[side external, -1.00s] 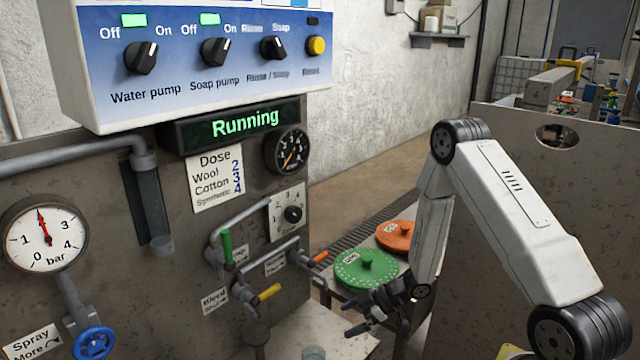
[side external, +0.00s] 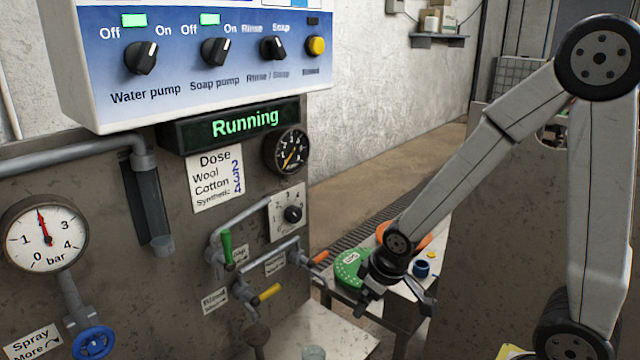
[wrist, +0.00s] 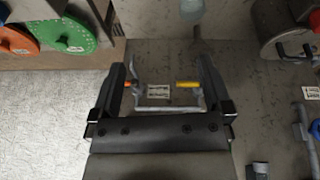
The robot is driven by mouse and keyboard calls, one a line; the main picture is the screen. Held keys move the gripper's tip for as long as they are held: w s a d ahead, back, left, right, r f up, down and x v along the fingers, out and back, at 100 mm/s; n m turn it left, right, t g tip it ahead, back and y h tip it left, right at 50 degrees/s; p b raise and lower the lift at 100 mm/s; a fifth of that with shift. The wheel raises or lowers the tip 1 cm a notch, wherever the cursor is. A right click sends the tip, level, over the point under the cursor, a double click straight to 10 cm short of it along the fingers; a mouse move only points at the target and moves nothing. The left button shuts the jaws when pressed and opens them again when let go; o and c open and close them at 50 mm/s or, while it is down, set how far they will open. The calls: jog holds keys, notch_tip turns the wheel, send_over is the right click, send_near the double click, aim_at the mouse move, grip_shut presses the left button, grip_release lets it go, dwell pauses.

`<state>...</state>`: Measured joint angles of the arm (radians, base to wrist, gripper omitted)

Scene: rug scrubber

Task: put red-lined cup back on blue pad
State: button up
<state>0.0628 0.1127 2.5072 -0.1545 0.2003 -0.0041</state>
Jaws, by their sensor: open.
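A clear cup (side external: 313,353) stands on the pale bench top, cut by the bottom edge of the side view. A pale see-through vessel (wrist: 193,10) at the top edge of the wrist view may be the same cup. I cannot make out a red line on it. No blue pad can be made out in either view. My gripper (side external: 394,308) is open and empty, to the right of the cup and apart from it, in front of the small table. Its spread fingers (wrist: 163,75) also show in the wrist view with nothing between them.
A green lid disc (side external: 350,272), partly hidden by my wrist, an orange disc (side external: 388,232) and a small blue jar (side external: 422,268) are on the side table. Valve handles, green (side external: 227,246) and yellow (side external: 269,292), stick out from the panel on the left.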

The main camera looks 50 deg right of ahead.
jog(key=shift+m+g+y, duration=0.3)
jog(key=shift+m+g, duration=0.2)
jog(key=shift+g, duration=0.1)
jog(key=shift+s+a+r, duration=0.3)
jog(key=shift+s+a, duration=0.35)
jog(key=shift+s, duration=0.2)
jog(key=shift+s+a+r, duration=0.3)
jog(key=shift+s+a, duration=0.3)
jog(key=shift+s, duration=0.25)
